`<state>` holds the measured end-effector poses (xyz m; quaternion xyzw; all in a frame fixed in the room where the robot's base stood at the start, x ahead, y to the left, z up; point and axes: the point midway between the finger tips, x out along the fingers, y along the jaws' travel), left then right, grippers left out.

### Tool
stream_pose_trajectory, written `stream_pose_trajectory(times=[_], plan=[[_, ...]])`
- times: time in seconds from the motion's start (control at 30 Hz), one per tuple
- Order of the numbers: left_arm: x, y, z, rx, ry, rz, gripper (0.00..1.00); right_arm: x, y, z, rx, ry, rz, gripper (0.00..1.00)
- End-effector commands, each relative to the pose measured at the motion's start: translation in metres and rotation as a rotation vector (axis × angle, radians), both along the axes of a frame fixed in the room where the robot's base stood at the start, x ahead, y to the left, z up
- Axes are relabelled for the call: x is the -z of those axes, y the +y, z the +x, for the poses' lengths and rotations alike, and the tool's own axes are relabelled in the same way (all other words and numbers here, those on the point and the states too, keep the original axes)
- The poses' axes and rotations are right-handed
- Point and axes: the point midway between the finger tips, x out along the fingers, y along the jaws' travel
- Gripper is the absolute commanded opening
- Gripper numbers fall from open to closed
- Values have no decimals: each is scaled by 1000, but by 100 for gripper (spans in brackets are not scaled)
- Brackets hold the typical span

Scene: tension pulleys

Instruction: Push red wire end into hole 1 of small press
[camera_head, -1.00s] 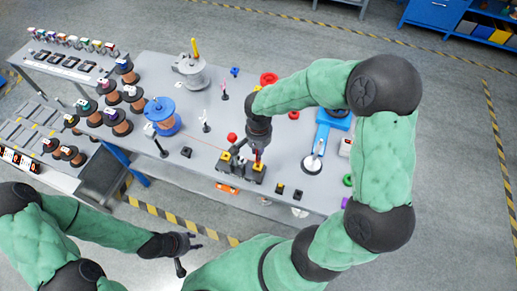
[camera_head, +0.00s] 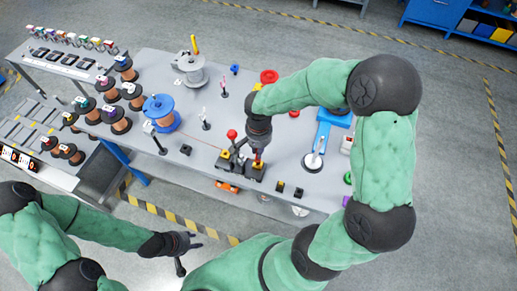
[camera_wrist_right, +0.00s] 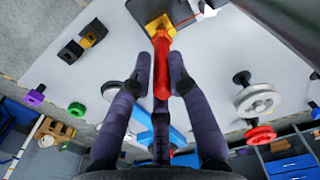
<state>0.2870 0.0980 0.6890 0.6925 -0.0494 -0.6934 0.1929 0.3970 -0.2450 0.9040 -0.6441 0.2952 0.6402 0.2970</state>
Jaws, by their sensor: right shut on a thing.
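My right gripper (camera_head: 256,162) points down at the black small press with yellow parts (camera_head: 228,166) on the table's front part. In the right wrist view its fingers (camera_wrist_right: 157,72) are shut on a thick red piece (camera_wrist_right: 161,68). The far end of that piece meets or overlaps a yellow part (camera_wrist_right: 157,25) on a black block; I cannot tell how deep it sits, and the hole is hidden. A thin red wire (camera_head: 200,141) runs from the blue spool (camera_head: 161,113) towards the press. My left gripper (camera_head: 188,252) is open and empty, off the table's front edge.
A red ball knob (camera_head: 231,134) stands beside the press. Small black blocks (camera_head: 289,190) lie to its right. A blue device with a round grey plate (camera_head: 313,161) stands further right. Thin posts (camera_head: 206,121) and copper spools (camera_head: 117,122) are at the left.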

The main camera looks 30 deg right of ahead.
Motion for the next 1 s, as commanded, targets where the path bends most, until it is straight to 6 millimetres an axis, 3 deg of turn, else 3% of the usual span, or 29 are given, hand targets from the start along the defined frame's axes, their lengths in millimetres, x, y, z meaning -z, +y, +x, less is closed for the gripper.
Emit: stream_pose_trajectory(times=[1.0], plan=[[8, 0, 0, 0, 0, 0, 40, 8, 0, 0, 0, 0, 0, 0]])
